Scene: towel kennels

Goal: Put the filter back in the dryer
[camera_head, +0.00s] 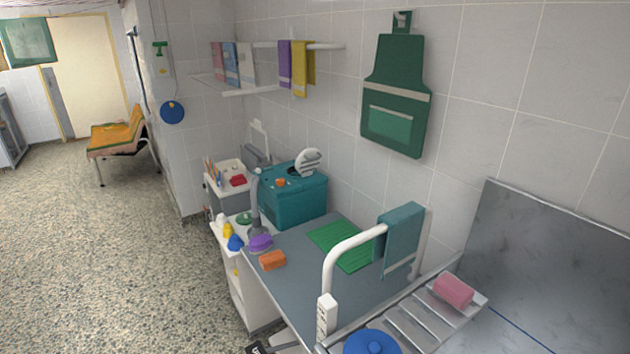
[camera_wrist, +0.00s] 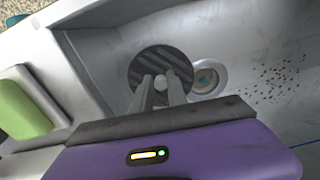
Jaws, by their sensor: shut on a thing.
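A dark round disc with slanted slats and a pale centre knob (camera_wrist: 150,63), which looks like the filter, is in the wrist view. My gripper (camera_wrist: 160,88) is shut on its knob, and the fingers cover its lower middle. Behind it is a grey metal surface like a basin; I cannot tell whether the disc touches it. In the head view, a teal box (camera_head: 293,203), which may be the dryer, stands on the grey table's far end with a white slotted round piece (camera_head: 308,162) on top. My gripper is not clearly seen there.
The grey table (camera_head: 300,290) holds an orange block (camera_head: 272,260), a purple item (camera_head: 260,243) and a green mat (camera_head: 341,245). A white rail with a teal towel (camera_head: 402,240) stands at its near right. A round fitting (camera_wrist: 207,79) and dark specks are on the basin surface.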

